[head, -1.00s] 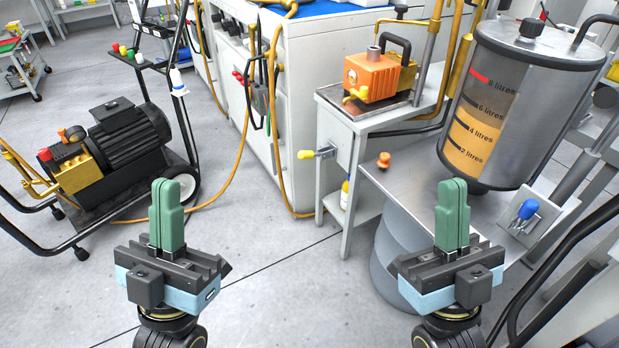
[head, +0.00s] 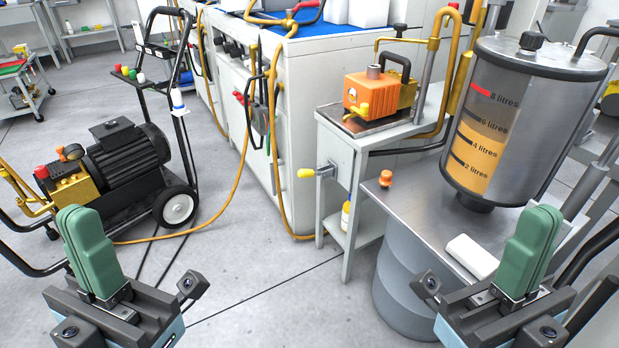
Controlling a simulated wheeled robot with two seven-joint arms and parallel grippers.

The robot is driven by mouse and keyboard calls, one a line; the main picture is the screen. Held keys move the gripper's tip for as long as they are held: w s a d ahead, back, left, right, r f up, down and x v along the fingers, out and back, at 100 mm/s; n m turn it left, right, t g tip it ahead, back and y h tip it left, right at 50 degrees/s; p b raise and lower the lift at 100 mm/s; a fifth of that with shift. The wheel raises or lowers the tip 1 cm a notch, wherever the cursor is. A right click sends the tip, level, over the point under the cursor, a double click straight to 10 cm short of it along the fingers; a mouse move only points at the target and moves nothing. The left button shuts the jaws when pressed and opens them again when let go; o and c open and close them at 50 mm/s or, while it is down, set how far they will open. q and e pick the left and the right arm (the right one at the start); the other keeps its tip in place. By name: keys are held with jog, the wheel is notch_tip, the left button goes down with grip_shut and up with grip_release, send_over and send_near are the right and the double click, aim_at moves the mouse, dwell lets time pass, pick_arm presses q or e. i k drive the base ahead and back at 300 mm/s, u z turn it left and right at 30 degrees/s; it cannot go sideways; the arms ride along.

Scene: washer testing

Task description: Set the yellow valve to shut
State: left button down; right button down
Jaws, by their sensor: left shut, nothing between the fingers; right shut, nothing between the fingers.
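A lever with a yellow handle (head: 307,173) sits on the side of the white stand (head: 345,165). Its handle points left, roughly level, from a grey metal body. A smaller yellow knob (head: 357,109) is on the front of the orange pump (head: 370,92) on top of that stand. My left gripper (head: 88,245) is at the lower left, fingers shut and empty, well apart from the lever. My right gripper (head: 528,245) is at the lower right in front of the metal bench, also shut and empty, apart from both yellow parts.
A motor cart (head: 125,160) is at left. An orange hose (head: 238,180) runs to the floor. Floor (head: 270,280) between my grippers is clear.

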aim_at(302, 173)
jog(key=u, duration=0.3)
jog(key=i, duration=1.1)
jog(key=z, duration=1.05)
